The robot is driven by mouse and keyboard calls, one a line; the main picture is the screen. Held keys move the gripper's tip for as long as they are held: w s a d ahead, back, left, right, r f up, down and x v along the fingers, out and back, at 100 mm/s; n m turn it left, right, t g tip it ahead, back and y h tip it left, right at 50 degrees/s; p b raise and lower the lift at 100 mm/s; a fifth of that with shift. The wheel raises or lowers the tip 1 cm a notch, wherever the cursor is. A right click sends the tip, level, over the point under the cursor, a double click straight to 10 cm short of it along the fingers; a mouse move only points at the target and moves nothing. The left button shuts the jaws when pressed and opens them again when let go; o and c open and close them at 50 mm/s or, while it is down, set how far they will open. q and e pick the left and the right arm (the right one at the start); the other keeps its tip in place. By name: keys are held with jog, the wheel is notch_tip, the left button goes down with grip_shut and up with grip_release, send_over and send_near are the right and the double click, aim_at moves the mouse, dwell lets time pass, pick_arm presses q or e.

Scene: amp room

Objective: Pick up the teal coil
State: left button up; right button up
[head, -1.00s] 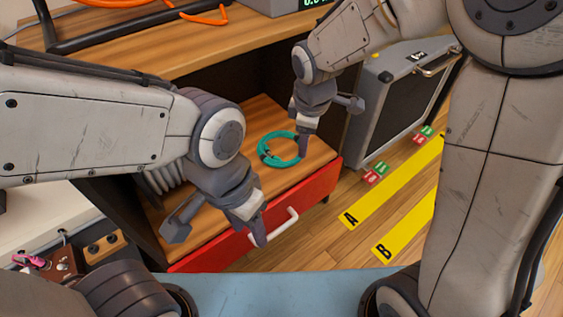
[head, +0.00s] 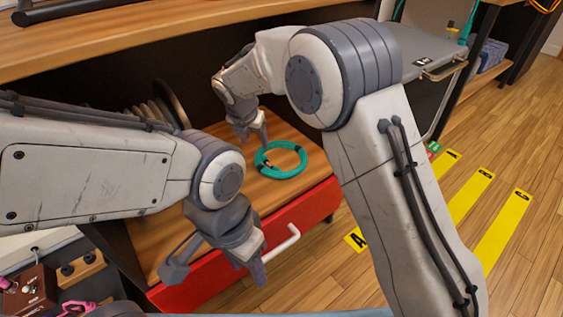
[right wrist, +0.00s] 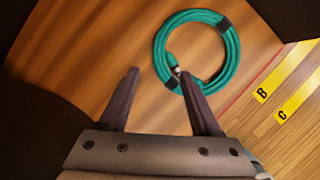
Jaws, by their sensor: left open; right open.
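My right gripper (head: 252,143) is open and empty, just left of and behind the coil. In the right wrist view, the coil (right wrist: 229,48) is ahead and to the right. There my right gripper (right wrist: 160,73) has one fingertip overlapping the coil's near left part and the other on its left. I cannot tell whether it touches. My left gripper (head: 216,274) is open and empty, in front of the drawer.
A wooden shelf top (head: 150,42) overhangs the drawer from behind. A dark spool (head: 165,105) stands at the back left of the drawer. The white drawer handle (head: 278,246) is close to my left gripper. A grey case (head: 425,50) and yellow floor strips (head: 470,195) are to the right.

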aim_at(259, 154)
jog(key=b+x, duration=0.5)
jog(key=x, duration=0.3)
jog(key=shift+f, duration=0.15)
grip_shut()
